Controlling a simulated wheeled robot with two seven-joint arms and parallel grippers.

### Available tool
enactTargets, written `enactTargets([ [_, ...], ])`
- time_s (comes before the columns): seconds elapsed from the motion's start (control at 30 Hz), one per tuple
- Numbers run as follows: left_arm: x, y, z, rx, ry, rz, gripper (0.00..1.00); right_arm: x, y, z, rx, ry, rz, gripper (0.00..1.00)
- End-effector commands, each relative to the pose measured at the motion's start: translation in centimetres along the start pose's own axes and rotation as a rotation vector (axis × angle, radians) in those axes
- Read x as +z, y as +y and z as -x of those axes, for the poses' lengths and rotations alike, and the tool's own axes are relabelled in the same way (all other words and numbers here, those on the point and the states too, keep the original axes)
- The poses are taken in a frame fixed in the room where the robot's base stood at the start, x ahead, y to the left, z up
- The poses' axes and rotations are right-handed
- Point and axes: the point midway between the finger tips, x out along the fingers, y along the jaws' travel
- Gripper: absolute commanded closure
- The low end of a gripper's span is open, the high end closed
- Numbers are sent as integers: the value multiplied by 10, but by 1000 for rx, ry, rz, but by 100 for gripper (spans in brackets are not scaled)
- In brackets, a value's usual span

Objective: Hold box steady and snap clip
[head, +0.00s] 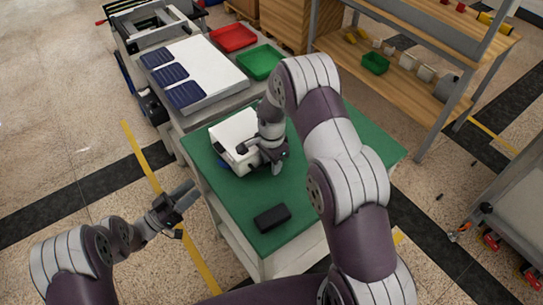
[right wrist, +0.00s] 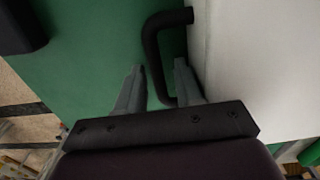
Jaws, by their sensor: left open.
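The white box (head: 232,138) stands on the green-topped table (head: 240,200) and is partly hidden behind my right gripper. In the right wrist view, its white side (right wrist: 250,60) fills the right part. A black bent bar (right wrist: 152,50), like a handle or clip, stands out from that side. My right gripper (right wrist: 158,68) has its fingers apart, with the bar between them. I cannot tell whether either finger touches it. My left gripper (head: 184,195) is open and empty, off the table's left side and away from the box.
A black block (head: 272,217) lies near the table's front. Behind the table, a bench carries a white panel with blue pads (head: 172,75), a red tray (head: 233,37) and a green tray (head: 260,62). A wooden shelf (head: 410,75) stands at the back right.

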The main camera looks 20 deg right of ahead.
Motion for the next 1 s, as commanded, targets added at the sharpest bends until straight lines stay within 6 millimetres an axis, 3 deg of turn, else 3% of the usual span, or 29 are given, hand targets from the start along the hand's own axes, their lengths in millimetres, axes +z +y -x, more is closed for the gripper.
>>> enactTargets([
  [0.13,0,0,0,0,0,0,57,0,0,0,0,0,0,64],
  [0.27,0,0,0,0,0,0,57,0,0,0,0,0,0,100],
  [0.37,0,0,0,0,0,0,57,0,0,0,0,0,0,100],
  [0.5,0,0,0,0,0,0,100,0,0,0,0,0,0,100],
  [0.57,-2,-2,1,-4,2,-5,100,0,0,1,0,0,0,100],
  [0.63,-17,-9,2,-8,7,-35,100,0,0,1,0,0,0,100],
  [0.7,-49,-19,5,-24,10,-71,100,0,0,1,0,0,0,100],
  [0.73,-62,-22,8,-39,-6,-116,100,0,0,1,0,0,0,100],
  [0.8,-72,-23,13,-57,-59,-367,100,0,0,0,0,0,0,100],
  [1.0,-81,-17,25,-11,-211,-1168,100,0,0,1,0,0,1,100],
])
